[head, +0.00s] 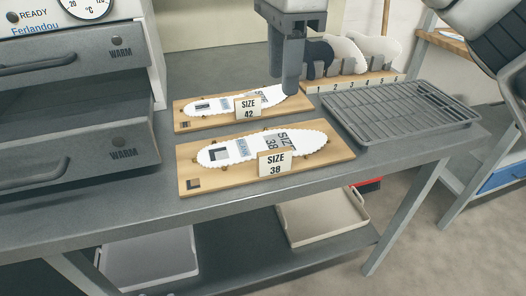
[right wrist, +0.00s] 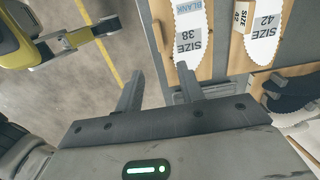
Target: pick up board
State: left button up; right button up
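Two wooden boards lie on the grey bench. The nearer board (head: 189,172) carries a white scalloped insole blank (head: 245,150) and a "SIZE 38" card (head: 275,163). The farther board (head: 183,116) carries a similar blank and a "SIZE 42" card (head: 247,107). My right gripper (head: 284,88) hangs above the boards' right ends in the head view and hides part of the farther one. In the right wrist view its fingers (right wrist: 158,82) are apart with nothing between them, near the end of the size 38 board (right wrist: 161,20). My left gripper is not in view.
A drawer unit marked "WARM" (head: 72,55) stands at the left. A numbered insole stand (head: 365,79) is at the back and a dark wire rack (head: 400,117) at the right. Pale trays sit on the lower shelf. A yellow-and-grey item (right wrist: 60,40) stands over the floor.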

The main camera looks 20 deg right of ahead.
jog(key=b, duration=0.2)
send_over(275, 150)
jog(key=f, duration=0.9)
jog(key=shift+s+d+f, duration=0.1)
jog(key=shift+d+f, duration=0.15)
jog(key=shift+d, duration=0.05)
jog(key=shift+a+f, duration=0.2)
jog(key=shift+f, duration=1.2)
jog(key=shift+a+f, duration=0.15)
jog(key=shift+f, duration=1.2)
grip_shut()
